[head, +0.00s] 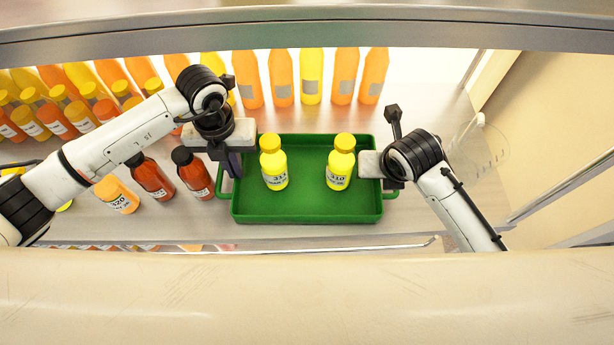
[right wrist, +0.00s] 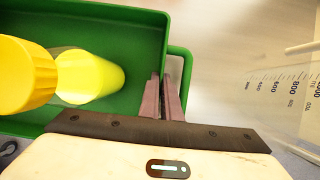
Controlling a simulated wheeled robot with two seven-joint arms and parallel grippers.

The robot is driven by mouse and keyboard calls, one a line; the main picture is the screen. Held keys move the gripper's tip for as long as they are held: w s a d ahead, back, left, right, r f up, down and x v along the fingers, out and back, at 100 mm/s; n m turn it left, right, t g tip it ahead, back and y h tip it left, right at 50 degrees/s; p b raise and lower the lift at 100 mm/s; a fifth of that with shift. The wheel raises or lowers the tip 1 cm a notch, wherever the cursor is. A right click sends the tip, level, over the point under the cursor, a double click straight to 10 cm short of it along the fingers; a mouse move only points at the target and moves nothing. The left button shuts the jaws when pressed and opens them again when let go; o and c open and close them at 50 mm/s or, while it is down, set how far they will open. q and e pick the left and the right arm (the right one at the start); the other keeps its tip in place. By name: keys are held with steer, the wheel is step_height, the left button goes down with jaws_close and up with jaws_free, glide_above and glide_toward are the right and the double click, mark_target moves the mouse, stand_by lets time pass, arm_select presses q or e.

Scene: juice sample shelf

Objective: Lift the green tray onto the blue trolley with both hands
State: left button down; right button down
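The green tray (head: 308,212) sits on the shelf with two yellow bottles standing in it, a left one labelled 311 (head: 273,163) and a right one labelled 310 (head: 341,163). My left gripper (head: 233,166) is at the tray's left side, its dark fingers pointing down by the rim and left handle; its grip is hidden. My right gripper (head: 372,166) is at the right side. In the right wrist view its fingers (right wrist: 163,97) are close together at the tray's right wall, with the handle bar (right wrist: 187,85) beside them. The blue trolley is not in view.
Orange and yellow bottles (head: 282,78) line the back of the shelf, and more crowd the left. A dark-capped red bottle (head: 192,174) stands close to my left gripper. A clear graduated vessel (head: 478,150) stands right of my right arm. A cream bar (head: 300,300) crosses the front.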

arm_select(q)
steer(key=shift+w+r, duration=0.1)
steer(key=shift+r, duration=0.1)
arm_select(e)
steer(key=shift+r, duration=0.15)
stand_by(0.6)
